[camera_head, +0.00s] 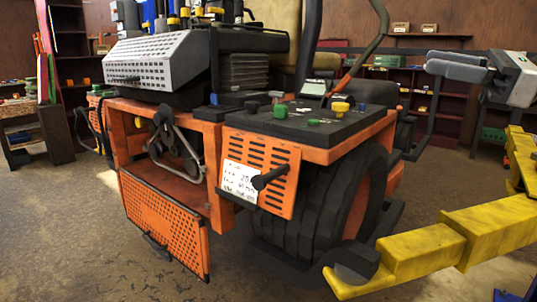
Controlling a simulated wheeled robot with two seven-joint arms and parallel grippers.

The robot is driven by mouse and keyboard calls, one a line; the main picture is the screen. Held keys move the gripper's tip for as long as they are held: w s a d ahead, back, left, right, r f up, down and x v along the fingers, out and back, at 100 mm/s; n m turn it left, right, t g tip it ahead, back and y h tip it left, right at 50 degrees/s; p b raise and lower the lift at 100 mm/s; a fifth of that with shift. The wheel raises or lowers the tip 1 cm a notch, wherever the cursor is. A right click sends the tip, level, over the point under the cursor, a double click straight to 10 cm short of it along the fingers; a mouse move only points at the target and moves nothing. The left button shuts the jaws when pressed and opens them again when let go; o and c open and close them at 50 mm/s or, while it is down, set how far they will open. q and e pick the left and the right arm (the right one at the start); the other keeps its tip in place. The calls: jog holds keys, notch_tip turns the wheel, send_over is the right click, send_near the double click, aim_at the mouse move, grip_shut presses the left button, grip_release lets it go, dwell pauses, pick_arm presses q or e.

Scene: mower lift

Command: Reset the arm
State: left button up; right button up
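My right gripper (457,67) appears grey at the upper right, pointing left from a pale grey body at the picture's edge. It is beside and apart from the orange mower; the gap between its fingers does not show clearly. My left gripper is not in view. The orange and black mower (322,150) fills the middle, with a black control panel on top and a large black wheel (310,205) below. A yellow lift arm (420,250) with a dark round pad (357,262) reaches in from the right, low and in front of the wheel.
An orange perforated panel (165,225) hangs tilted low at the mower's left front. A wooden rack (38,130) stands at the left. Dark red shelves (455,105) line the back wall. The brown floor (60,250) at the front left is clear.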

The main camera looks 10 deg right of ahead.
jog(key=w+a+f+m+t+h+p, duration=0.1)
jog(key=a+f+m+t+h, duration=0.15)
jog(key=f+m, duration=0.65)
jog(key=w+a+f+m+t+h+p, duration=0.1)
jog(key=a+f+m+t+h+p, duration=0.2)
jog(key=f+m, duration=0.6)
jog(key=w+a+f+m+t+h, duration=0.15)
jog(key=a+f+m, duration=0.25)
jog(key=f+m, duration=0.5)
pick_arm(q)
jog(key=p, duration=0.1)
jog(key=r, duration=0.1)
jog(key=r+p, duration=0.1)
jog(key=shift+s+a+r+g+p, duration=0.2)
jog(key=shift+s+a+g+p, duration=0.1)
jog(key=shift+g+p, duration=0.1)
pick_arm(e)
jog(key=s+a+f+m+g+h, duration=0.2)
jog(key=s+a+f+m+g, duration=0.2)
jog(key=s+f+m, duration=0.5)
jog(key=s+a+f+m+g+h, duration=0.2)
jog(key=s+a+f+m+g, duration=0.2)
jog(key=s+a+f+m, duration=0.3)
jog(key=s+f+m, duration=0.3)
jog(key=f+m, duration=0.1)
jog(key=f, duration=0.2)
jog(key=shift+s+h, duration=0.15)
jog(key=shift+h, duration=0.25)
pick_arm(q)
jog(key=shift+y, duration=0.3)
